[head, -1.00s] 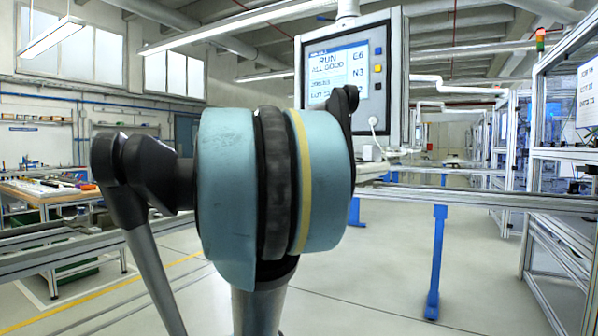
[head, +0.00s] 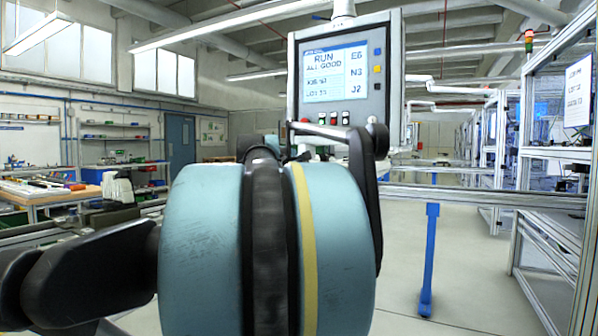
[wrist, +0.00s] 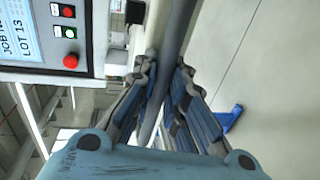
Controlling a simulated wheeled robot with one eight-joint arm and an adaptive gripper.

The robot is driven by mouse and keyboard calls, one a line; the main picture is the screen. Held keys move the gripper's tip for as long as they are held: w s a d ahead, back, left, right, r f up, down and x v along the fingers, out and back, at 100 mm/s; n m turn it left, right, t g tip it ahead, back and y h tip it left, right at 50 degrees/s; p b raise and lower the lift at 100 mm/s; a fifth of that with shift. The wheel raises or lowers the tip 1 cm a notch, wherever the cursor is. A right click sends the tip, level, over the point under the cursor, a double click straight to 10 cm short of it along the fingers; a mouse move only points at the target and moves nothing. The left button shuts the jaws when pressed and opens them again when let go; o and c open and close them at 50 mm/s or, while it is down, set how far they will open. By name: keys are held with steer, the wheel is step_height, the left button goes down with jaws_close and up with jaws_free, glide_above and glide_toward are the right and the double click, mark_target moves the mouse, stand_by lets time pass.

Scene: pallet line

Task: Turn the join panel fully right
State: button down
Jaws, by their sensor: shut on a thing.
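The join panel (head: 337,80) is a grey box with a lit screen reading RUN, ALL GOOD, hung from a pale post at the upper middle of the head view. Its face points mostly towards me, with its right side showing. In the wrist view the panel (wrist: 83,38) is at the upper left, turned on its side, with red and green buttons. My gripper (wrist: 163,77) is shut on a grey bar (wrist: 181,22) beside the panel's button edge. In the head view my arm covers most of the gripper.
A metal rail (head: 480,196) crosses behind the panel, with a blue post (head: 429,260) under it. Framed machine cells (head: 550,150) stand at the right. A workbench (head: 45,192) is at the left. The floor at right centre is clear.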

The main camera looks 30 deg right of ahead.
steer(key=c, duration=1.6)
jaws_free()
steer(key=shift+s+f, duration=0.1)
steer(key=shift+f, duration=0.15)
steer(key=shift+r, duration=0.1)
steer(key=v, duration=1.1)
steer(key=shift+s+a, duration=0.15)
steer(key=shift+a, duration=0.2)
